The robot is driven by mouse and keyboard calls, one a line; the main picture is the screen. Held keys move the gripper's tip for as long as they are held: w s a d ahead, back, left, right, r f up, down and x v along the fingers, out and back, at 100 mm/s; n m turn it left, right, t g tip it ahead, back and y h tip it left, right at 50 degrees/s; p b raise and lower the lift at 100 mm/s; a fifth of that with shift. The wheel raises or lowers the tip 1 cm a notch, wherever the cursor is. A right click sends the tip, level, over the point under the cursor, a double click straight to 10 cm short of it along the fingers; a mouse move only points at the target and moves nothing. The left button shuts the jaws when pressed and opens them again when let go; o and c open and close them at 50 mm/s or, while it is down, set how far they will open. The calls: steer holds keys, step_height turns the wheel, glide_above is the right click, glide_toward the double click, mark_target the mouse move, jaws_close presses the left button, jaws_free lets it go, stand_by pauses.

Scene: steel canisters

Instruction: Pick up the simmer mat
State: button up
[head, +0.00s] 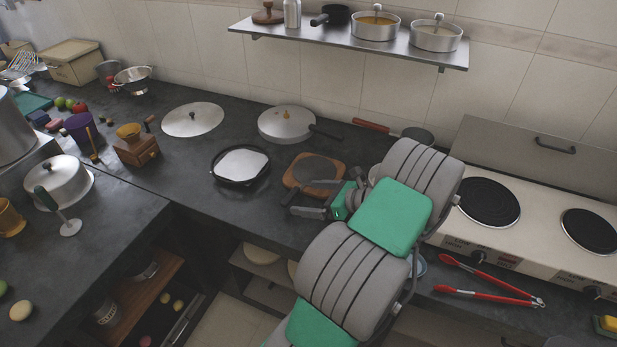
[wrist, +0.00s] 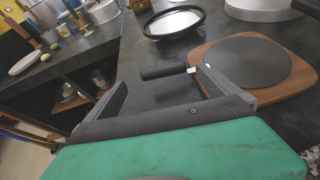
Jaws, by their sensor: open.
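The simmer mat (head: 318,168) looks to be the flat dark grey disc lying on a wooden board (head: 291,184). In the wrist view the disc (wrist: 248,60) fills the right side on the board (wrist: 212,60), and a black handle (wrist: 163,72) reaches left from it past the board's edge. My gripper (head: 299,197) is open at the near side of the board. In the wrist view my gripper's fingers (wrist: 160,80) are spread, with the handle showing in the gap between them. I cannot tell whether either finger touches it.
The hob (head: 470,232) and red tongs (head: 487,290) are to the right.

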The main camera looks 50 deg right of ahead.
mark_target(291, 194)
steer(key=x, duration=0.5)
steer(key=p+x, duration=0.1)
steer(key=x, duration=0.1)
steer(key=shift+w+d, duration=0.2)
steer(key=shift+w, duration=0.05)
steer(key=c, duration=1.6)
